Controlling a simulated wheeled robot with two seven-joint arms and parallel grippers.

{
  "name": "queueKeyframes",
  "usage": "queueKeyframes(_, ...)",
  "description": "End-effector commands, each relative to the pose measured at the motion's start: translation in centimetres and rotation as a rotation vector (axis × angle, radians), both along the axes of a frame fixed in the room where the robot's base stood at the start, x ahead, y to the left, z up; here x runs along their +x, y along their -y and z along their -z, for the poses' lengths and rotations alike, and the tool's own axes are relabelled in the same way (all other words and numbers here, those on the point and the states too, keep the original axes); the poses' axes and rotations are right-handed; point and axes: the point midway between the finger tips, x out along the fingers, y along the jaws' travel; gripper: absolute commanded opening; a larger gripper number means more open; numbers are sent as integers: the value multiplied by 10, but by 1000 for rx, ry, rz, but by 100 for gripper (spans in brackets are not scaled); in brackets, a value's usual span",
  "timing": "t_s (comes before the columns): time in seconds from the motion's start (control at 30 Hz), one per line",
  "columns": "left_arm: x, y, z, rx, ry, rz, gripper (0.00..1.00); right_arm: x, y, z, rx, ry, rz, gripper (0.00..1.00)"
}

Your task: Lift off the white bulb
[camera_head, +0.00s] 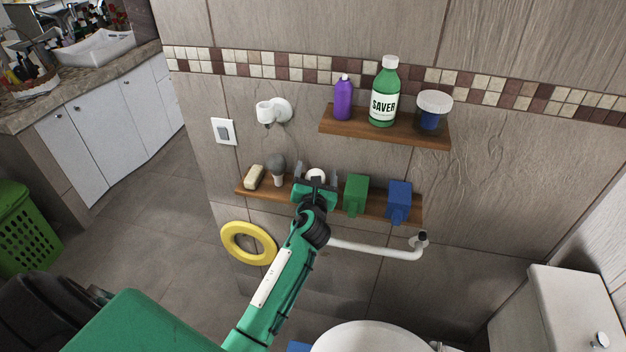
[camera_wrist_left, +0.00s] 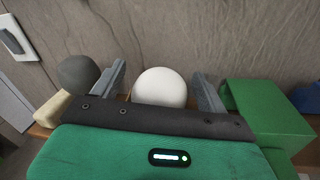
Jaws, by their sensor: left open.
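The white bulb (camera_head: 316,175) stands on the lower wooden shelf, its lower part hidden behind my left gripper in the head view. In the left wrist view the round white bulb (camera_wrist_left: 160,87) sits between the two grey fingers. My left gripper (camera_head: 315,180) is open, with one finger on each side of the bulb. A gap shows between the bulb and each finger in the wrist view. My left gripper (camera_wrist_left: 160,85) hides the bulb's base there. My right gripper is not in view.
A grey bulb (camera_head: 277,165) and a soap bar (camera_head: 254,177) are left of the gripper on the lower shelf (camera_head: 240,190). A green box (camera_head: 355,194) and blue box (camera_head: 398,201) are to the right. An upper shelf (camera_head: 360,127) holds bottles and a jar.

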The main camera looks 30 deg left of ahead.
Motion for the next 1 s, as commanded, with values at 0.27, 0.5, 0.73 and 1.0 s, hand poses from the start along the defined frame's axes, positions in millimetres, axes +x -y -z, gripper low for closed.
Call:
queueKeyframes(0.27, 6, -2, 1, -1, 0, 1, 76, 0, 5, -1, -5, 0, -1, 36)
queueKeyframes(0.5, 6, -2, 1, 0, 0, 1, 37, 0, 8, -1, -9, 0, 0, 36)
queueKeyframes(0.73, 6, -2, 0, 0, 0, 1, 34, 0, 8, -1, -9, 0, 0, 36)
queueKeyframes(1.0, 6, -3, -27, 3, 4, 1, 34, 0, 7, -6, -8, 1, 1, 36)
